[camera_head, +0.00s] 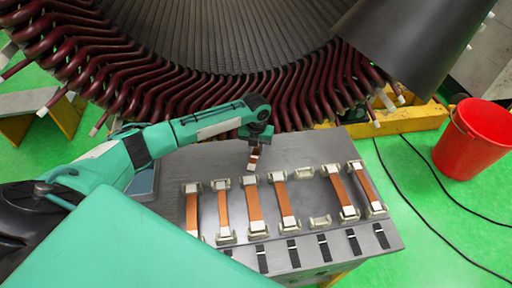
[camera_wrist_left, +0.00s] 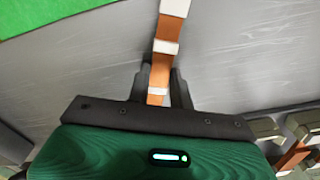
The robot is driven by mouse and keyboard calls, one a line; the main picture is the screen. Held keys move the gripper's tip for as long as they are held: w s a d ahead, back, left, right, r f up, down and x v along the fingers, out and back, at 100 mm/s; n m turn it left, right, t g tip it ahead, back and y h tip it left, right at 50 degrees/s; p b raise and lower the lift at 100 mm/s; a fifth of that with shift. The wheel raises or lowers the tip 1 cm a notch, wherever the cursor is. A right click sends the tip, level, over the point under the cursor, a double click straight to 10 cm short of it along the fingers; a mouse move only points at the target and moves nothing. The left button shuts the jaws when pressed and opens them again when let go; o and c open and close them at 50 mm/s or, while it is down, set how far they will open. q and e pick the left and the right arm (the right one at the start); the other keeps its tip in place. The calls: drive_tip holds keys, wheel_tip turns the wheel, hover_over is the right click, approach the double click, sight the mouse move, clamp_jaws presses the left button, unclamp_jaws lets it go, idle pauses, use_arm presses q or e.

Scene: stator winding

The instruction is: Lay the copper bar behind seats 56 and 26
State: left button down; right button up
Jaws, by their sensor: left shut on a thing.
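My left gripper (camera_head: 257,138) is shut on a copper bar (camera_head: 253,158) with white bands, held over the back part of the grey bench, close to the stator. In the left wrist view the gripper (camera_wrist_left: 159,84) has one dark finger on each side of the copper bar (camera_wrist_left: 165,47), which extends away toward the top edge. The stator (camera_head: 225,45) fills the back, with a row of dark red coil ends (camera_head: 190,88) along its rim. I cannot make out seats 56 and 26 by number. My right gripper is not in view.
The grey bench (camera_head: 290,160) carries several other copper bars (camera_head: 254,204) in pale holders; one holder pair (camera_head: 320,221) is empty. A red bucket (camera_head: 472,138) and black cables lie on the green floor at right. A yellow beam (camera_head: 405,123) runs below the stator.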

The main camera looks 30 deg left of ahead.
sight(256, 152)
use_arm(q)
drive_tip(key=c, duration=1.3)
unclamp_jaws()
drive_tip(key=shift+o, duration=0.2)
drive_tip(key=shift+r, duration=0.25)
wheel_tip(256, 152, up, 12)
drive_tip(key=b, duration=0.2)
drive_tip(key=shift+f, duration=0.15)
